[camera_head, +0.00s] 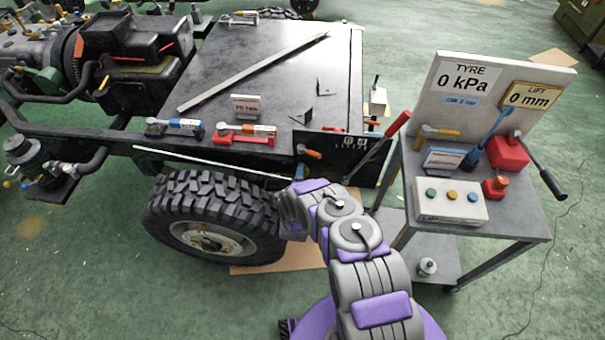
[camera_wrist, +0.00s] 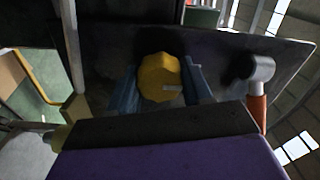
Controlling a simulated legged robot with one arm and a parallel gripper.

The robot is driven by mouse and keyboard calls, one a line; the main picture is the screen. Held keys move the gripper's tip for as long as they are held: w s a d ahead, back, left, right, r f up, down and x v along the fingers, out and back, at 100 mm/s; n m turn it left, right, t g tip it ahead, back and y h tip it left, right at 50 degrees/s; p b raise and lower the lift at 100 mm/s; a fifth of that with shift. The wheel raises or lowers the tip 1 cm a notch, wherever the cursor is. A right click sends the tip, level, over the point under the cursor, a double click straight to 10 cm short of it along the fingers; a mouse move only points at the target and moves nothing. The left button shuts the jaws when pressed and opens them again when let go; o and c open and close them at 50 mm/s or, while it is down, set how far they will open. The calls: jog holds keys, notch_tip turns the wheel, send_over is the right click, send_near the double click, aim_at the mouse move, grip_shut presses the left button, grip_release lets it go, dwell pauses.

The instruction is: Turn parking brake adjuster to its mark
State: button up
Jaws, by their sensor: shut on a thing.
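In the wrist view, a yellow faceted knob (camera_wrist: 158,70), which I take to be the parking brake adjuster, sits in front of a dark panel (camera_wrist: 225,48). A short pale line shows on its face, near the lower right. My gripper (camera_wrist: 160,86) has a blue-grey finger on either side of the knob and is shut on it. I cannot make out a target mark beside the knob. In the head view, my purple and grey arm reaches to the chassis beside the wheel, and the gripper and knob are hidden.
The tyre (camera_head: 215,215) is beside my arm. A cart (camera_head: 520,215) with gauges and a button box stands to the right. Tools lie on the chassis deck (camera_head: 235,60). Green floor is open at the lower left.

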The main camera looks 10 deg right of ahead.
jog(key=shift+s+d+f, duration=0.1)
jog(key=shift+f, duration=0.05)
jog(key=o, duration=1)
jog(key=shift+o, duration=0.2)
jog(key=v, duration=1.7)
jog(key=shift+s, duration=0.1)
